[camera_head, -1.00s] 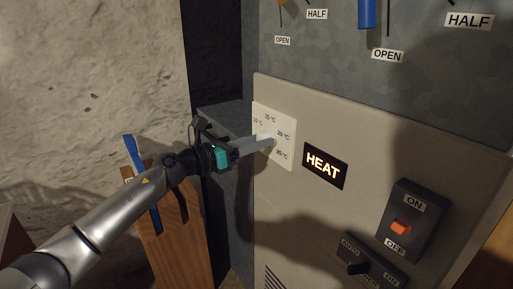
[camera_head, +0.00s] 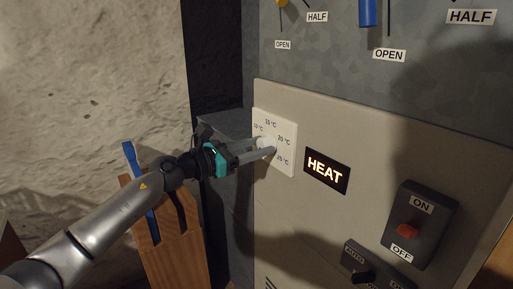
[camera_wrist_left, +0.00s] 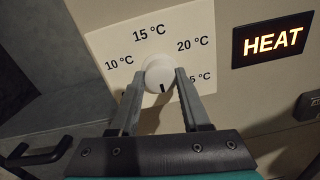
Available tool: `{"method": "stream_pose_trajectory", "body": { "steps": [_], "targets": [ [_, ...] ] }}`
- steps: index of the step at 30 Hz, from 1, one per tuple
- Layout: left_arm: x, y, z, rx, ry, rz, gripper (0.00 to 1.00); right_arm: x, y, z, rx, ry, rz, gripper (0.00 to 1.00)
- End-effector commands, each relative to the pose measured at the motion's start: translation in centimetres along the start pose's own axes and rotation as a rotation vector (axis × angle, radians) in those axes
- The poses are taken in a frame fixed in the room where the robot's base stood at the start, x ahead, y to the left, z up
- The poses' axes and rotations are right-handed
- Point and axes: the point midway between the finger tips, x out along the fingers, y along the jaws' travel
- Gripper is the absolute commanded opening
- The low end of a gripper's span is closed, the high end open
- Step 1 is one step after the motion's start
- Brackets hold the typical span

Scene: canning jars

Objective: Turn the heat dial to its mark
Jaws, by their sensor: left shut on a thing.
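The heat dial (camera_wrist_left: 158,72) is a round white knob on a white plate (camera_wrist_left: 108,44) marked 10, 15, 20 and 25 °C; the 25 is partly hidden by a finger. A short dark line on the knob points toward the bottom of the left wrist view, between my fingers. My left gripper (camera_wrist_left: 157,80) has one finger on each side of the knob and is shut on it. In the head view, my left gripper (camera_head: 268,148) reaches the plate (camera_head: 288,127) from the left, and the dial is partly hidden behind its fingers. My right gripper is out of view.
A lit HEAT sign (camera_head: 326,170) is right of the dial. An ON/OFF switch (camera_head: 408,230) and an AUTO/ON selector (camera_head: 362,277) sit lower right. Levers with OPEN and HALF labels are above. A wooden block (camera_head: 172,250) holding a blue tool (camera_head: 130,155) stands below my arm.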

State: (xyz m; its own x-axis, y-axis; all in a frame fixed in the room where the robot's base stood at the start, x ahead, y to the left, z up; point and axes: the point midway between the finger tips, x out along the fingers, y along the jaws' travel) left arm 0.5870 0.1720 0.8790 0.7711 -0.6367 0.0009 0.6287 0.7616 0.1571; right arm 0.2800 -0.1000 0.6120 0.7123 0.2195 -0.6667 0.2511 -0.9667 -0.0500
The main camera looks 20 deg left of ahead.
Motion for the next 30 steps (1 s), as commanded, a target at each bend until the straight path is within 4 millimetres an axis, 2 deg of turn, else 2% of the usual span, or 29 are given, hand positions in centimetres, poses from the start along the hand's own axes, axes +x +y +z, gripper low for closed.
{"method": "stream_pose_trajectory", "body": {
  "steps": [1,6,7,14,26,30],
  "targets": [
    [0.2,0.0,0.7,0.002,-0.014,0.001,0.00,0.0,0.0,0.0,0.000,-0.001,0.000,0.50],
    [0.2,0.0,0.7,0.001,-0.015,0.001,0.00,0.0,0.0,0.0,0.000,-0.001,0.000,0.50],
    [0.2,0.0,0.7,0.001,-0.015,0.001,0.50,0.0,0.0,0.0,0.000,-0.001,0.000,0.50],
    [0.2,0.1,0.7,0.001,-0.015,0.003,0.76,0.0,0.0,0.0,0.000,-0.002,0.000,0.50],
    [-0.1,0.1,0.2,-0.001,-0.005,0.002,0.77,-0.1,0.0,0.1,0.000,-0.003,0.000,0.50],
    [-1.0,0.1,0.1,0.000,-0.002,0.003,0.77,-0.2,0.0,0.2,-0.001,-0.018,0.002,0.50]
  ]
}}
